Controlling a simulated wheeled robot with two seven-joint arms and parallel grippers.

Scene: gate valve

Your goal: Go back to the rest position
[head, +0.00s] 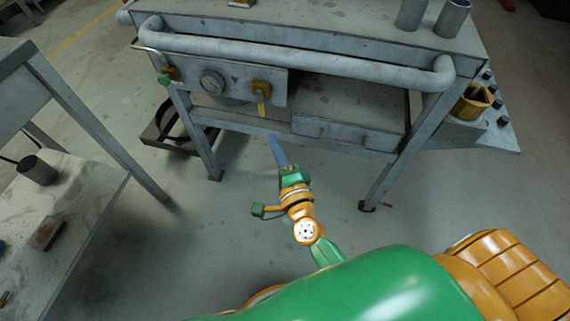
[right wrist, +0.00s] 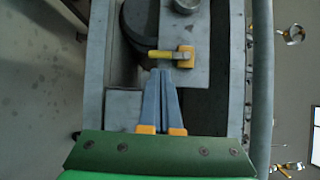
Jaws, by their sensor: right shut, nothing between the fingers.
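My right gripper (head: 272,140) is below the front of the grey workbench in the head view. Its blue-grey fingers are together with nothing between them. They also show together in the right wrist view (right wrist: 160,72). The valve with the yellow lever (head: 262,108) sits on the bench's front panel, its lever hanging down, above the fingertips. In the right wrist view the yellow lever (right wrist: 168,54) lies just past the fingertips, and I see a small gap between them. My left gripper is not in view.
A grey pipe rail (head: 290,60) runs along the bench front. A side table (head: 95,190) stands at the left. The floor between is clear.

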